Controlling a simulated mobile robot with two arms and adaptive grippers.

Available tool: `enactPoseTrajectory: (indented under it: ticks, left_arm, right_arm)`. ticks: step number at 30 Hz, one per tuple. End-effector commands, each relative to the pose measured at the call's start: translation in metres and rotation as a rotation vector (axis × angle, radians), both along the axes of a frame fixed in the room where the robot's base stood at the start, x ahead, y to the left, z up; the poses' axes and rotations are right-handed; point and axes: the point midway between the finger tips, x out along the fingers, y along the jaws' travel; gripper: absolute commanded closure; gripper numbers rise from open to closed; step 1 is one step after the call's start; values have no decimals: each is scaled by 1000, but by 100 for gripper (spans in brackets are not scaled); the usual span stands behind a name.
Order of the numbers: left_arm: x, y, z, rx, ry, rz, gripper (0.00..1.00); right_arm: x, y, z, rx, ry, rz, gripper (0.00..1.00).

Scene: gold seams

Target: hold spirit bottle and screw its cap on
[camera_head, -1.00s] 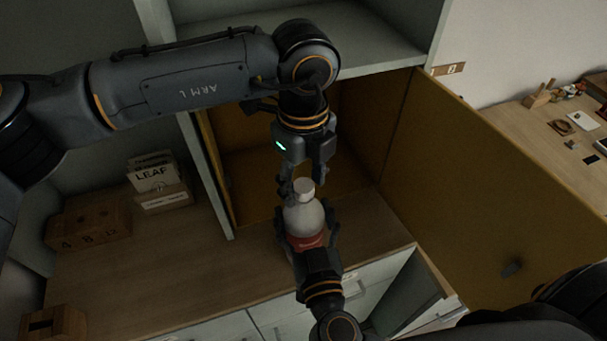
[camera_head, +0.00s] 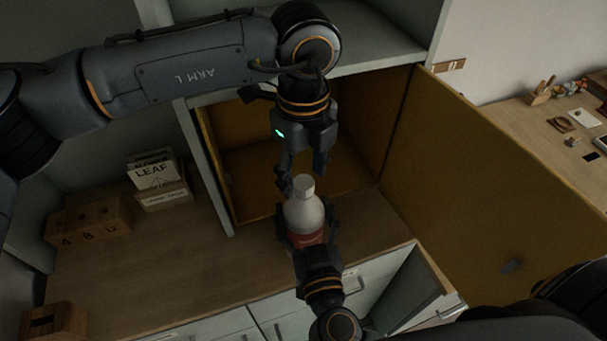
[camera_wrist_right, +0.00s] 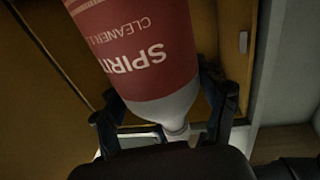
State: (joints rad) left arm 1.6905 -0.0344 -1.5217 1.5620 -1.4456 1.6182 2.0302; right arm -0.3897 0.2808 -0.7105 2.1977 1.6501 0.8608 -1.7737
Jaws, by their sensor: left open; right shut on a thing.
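The spirit bottle (camera_head: 304,216), white with a red label, stands roughly upright in front of the open cabinet. Its white cap (camera_head: 303,187) sits on top; I cannot tell how tight it is. My right gripper (camera_head: 306,228) is shut around the bottle's body from the front. In the right wrist view the bottle (camera_wrist_right: 145,50) appears upside down, its label reading "SPIRIT", with the right gripper's fingers (camera_wrist_right: 165,110) on both sides. My left gripper (camera_head: 304,174) points down, open and empty, just above the cap, one fingertip close beside it.
The yellow-lined cabinet (camera_head: 240,165) stands open behind the bottle, its door (camera_head: 480,190) swung out to the right. A numbered wooden block (camera_head: 88,222) and a "LEAF" card box (camera_head: 160,185) stand at left. The middle counter (camera_head: 170,265) is clear.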

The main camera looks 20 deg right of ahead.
Motion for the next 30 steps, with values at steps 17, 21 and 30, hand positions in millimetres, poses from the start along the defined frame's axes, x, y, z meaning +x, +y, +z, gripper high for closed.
enactPoseTrajectory:
  ticks: [17,21,30]
  left_arm:
    - [0,0,30,-1,0,0,23]
    - [0,0,30,-1,0,0,19]
    - [0,-1,37,-3,-1,0,19]
  right_arm:
    - [0,0,0,0,-1,0,100]
    - [0,0,0,0,-1,0,100]
    - [0,0,0,0,-1,0,100]
